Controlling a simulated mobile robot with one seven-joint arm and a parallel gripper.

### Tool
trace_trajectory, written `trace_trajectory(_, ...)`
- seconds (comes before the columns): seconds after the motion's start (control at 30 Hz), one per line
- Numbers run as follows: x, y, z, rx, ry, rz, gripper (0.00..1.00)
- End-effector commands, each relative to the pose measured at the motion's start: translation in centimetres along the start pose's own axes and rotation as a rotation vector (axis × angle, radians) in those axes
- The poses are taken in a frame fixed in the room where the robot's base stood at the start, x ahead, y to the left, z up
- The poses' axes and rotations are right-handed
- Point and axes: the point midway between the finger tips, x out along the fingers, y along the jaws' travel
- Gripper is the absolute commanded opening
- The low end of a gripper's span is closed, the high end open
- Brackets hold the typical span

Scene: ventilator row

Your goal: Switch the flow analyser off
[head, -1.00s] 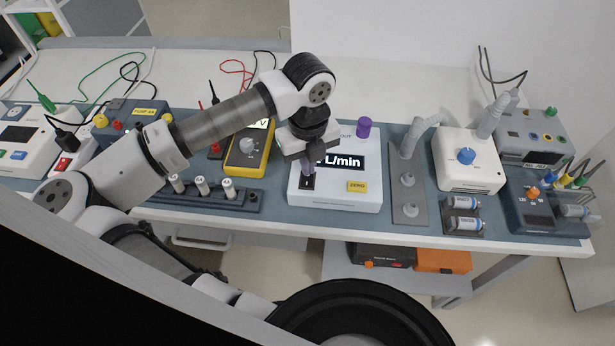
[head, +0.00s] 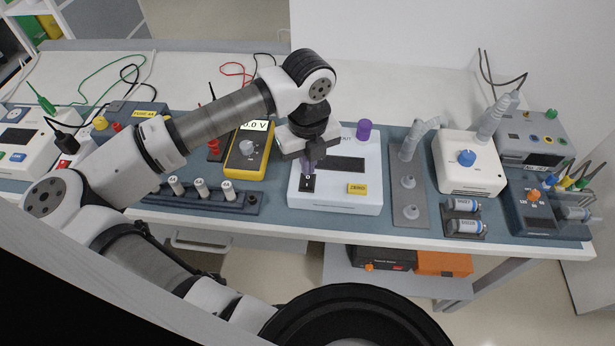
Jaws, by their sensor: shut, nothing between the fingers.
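The flow analyser (head: 335,200) is a white box on the blue-grey mat, with a purple port (head: 364,129) at its back right. Its display (head: 343,163) is dark and blank. A yellow ZERO button (head: 357,189) sits at its front right. A black rocker switch (head: 308,184) with O and I marks is at its front left. My gripper (head: 308,169) is shut and empty, pointing down at the far, O end of the switch. I cannot tell whether the fingertips touch it. My gripper and wrist hide the back left of the box.
A yellow multimeter (head: 249,150) and a rack of small cylinders (head: 200,195) stand to the left. A grey plate with a tube (head: 409,200) and a white box with a blue knob (head: 468,165) stand to the right. The bench behind is mostly clear.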

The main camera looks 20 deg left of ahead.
Motion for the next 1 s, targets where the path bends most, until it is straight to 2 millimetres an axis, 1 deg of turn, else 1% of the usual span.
trace_trajectory(0.03,-0.6,0.0,0.0,0.0,-0.002,0.0,0.0)
trace_trajectory(0.1,-1.2,0.0,0.0,0.0,-0.001,0.0,0.0)
trace_trajectory(0.6,-5.0,0.0,0.0,0.0,-0.001,0.0,0.0)
trace_trajectory(0.7,-5.2,0.0,0.0,0.0,-0.001,-0.001,0.0)
trace_trajectory(1.0,-5.2,0.0,0.0,0.0,-0.001,-0.001,0.0)
